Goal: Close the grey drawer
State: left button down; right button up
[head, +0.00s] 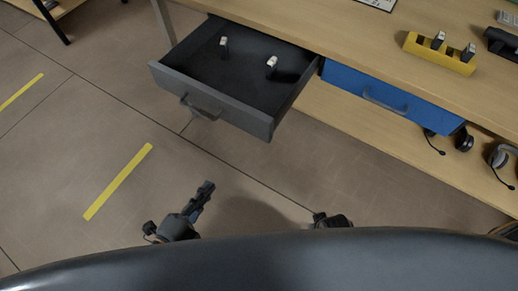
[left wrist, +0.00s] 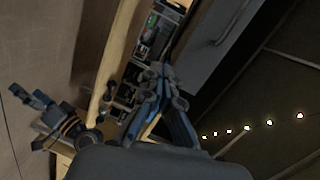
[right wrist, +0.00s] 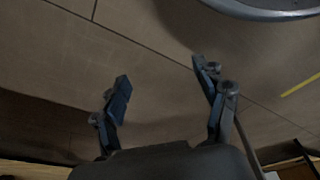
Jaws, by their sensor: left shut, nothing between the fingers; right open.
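The grey drawer (head: 225,108) is pulled out from the wooden desk, its front panel and handle (head: 200,107) facing me. Two small white-topped dark items (head: 272,65) stand inside it. My left gripper (head: 207,187) is shut and empty, below the drawer front in the head view and apart from it. In the left wrist view its fingertips (left wrist: 160,72) are together, with a grey panel with a handle beyond, seemingly the drawer front. My right gripper (head: 325,218) is mostly hidden by my body in the head view; in the right wrist view it is open and empty (right wrist: 162,82).
A closed blue drawer (head: 385,95) sits right of the grey one. The desk top (head: 350,35) holds a yellow block (head: 440,53) with dark items in it. Headsets (head: 503,156) are on the lower shelf. The floor (head: 120,110) before the drawer is clear.

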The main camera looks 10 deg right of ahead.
pick_arm(q)
notch_tip(320, 180, up, 7)
jog(key=s+d+m+h+b, duration=0.1)
jog(key=s+d+m+h, duration=0.1)
jog(key=d+m, duration=0.1)
send_near(256, 129)
jog(key=shift+t, duration=0.3)
jog(key=x, duration=0.5)
jog(key=shift+w+d+f, duration=0.2)
jog(key=shift+d, duration=0.05)
jog(key=shift+w+d, duration=0.4)
jog(key=shift+w, duration=0.1)
pick_arm(e)
jog(key=shift+w+d+r, duration=0.1)
jog(key=shift+w+r, duration=0.1)
jog(key=shift+r, duration=0.25)
jog(key=shift+w+d+r, duration=0.1)
jog(key=shift+w+r, duration=0.05)
jog(key=shift+r, duration=0.25)
jog(key=shift+s, duration=0.1)
pick_arm(q)
jog(key=shift+w+d, duration=0.1)
